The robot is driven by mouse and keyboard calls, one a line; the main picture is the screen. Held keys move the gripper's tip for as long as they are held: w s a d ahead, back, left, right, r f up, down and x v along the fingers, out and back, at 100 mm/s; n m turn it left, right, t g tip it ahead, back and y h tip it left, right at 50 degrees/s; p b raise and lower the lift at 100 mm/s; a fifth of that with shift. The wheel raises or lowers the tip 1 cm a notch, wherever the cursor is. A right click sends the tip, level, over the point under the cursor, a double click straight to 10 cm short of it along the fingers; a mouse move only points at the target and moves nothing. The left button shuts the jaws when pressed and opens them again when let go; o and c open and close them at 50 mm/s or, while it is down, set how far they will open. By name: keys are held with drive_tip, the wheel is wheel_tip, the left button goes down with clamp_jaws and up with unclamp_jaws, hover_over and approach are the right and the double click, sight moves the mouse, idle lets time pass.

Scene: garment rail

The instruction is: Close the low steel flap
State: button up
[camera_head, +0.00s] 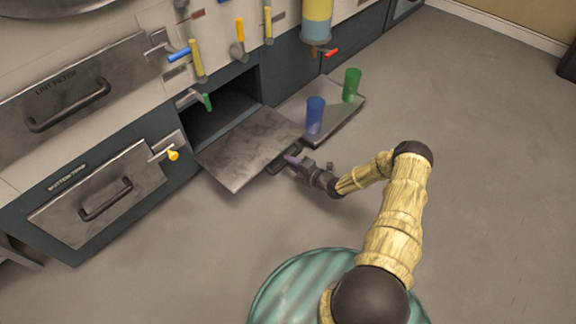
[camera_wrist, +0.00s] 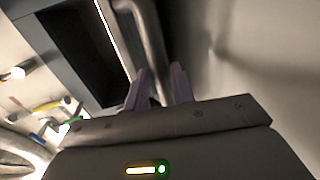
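The low steel flap (camera_head: 240,150) hangs open, lowered outward in front of a dark opening (camera_head: 218,108) low in the machine front. A dark bar handle (camera_head: 277,167) runs along its outer edge. My gripper (camera_head: 291,159) is at this handle, on the room side of the flap. In the wrist view, the two purple fingers (camera_wrist: 159,86) stand apart on either side of a grey bar (camera_wrist: 153,45), which looks like the handle. A gap shows between the bar and the right finger. The fingertips' contact with the bar is not clear.
A blue cup (camera_head: 315,116) and a green cup (camera_head: 351,84) stand on a low steel shelf (camera_head: 335,122) just right of the flap. Valve handles, a lint filter panel (camera_head: 75,85) and a bottom drawer (camera_head: 100,195) line the machine front. The floor (camera_head: 480,150) to the right is clear.

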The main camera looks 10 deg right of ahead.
drive_tip(key=shift+b+x, duration=0.3)
drive_tip(key=shift+x, duration=0.75)
drive_tip(key=shift+c, duration=0.5)
clamp_jaws()
drive_tip(key=shift+d+r, duration=0.1)
drive_tip(key=shift+r, duration=0.05)
